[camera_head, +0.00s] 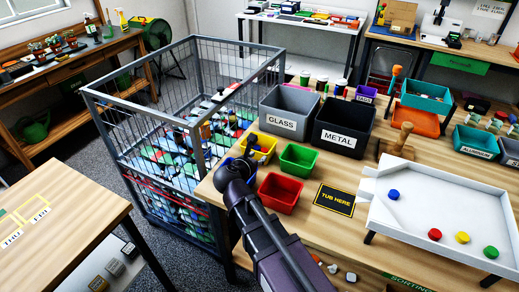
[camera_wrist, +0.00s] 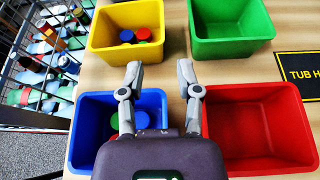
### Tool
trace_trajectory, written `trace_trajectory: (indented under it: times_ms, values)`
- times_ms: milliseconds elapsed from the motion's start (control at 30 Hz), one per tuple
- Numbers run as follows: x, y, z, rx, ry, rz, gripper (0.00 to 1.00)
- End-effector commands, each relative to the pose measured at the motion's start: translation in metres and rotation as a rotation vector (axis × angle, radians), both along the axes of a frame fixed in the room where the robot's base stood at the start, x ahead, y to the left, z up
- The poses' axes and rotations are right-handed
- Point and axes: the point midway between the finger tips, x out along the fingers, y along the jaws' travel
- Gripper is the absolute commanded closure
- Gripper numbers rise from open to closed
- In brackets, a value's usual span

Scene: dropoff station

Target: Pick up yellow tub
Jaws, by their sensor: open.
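The yellow tub (camera_wrist: 110,55) stands on the wooden table at the upper left of the wrist view, with a few blue and red caps in it. In the head view the yellow tub (camera_head: 267,143) is behind my arm's end and partly hidden by it. My gripper (camera_wrist: 159,72) is open and empty. Its fingertips point toward the gap between the yellow and green tubs, just short of the yellow tub's lower right corner in the wrist view. I cannot tell its height above the table.
The blue tub (camera_wrist: 84,110), holding caps, and the empty red tub (camera_wrist: 250,150) flank my gripper. The empty green tub (camera_wrist: 230,47) is beside the yellow one. A "TUB HERE" mat (camera_head: 335,199), grey GLASS bin (camera_head: 285,124) and wire cage (camera_head: 140,105) are nearby.

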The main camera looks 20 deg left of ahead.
Motion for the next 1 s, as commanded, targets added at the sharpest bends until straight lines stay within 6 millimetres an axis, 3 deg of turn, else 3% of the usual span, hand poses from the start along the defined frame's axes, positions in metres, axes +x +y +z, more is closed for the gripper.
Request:
trace_trajectory:
  times_ms: [267,733,1000]
  values:
    - [0.013,-0.005,-0.005,0.0,0.001,-0.01,0.56]
    - [0.074,-0.01,-0.03,0.0,0.0,-0.014,0.56]
    - [0.085,-0.012,-0.033,0.0,0.0,-0.012,0.56]
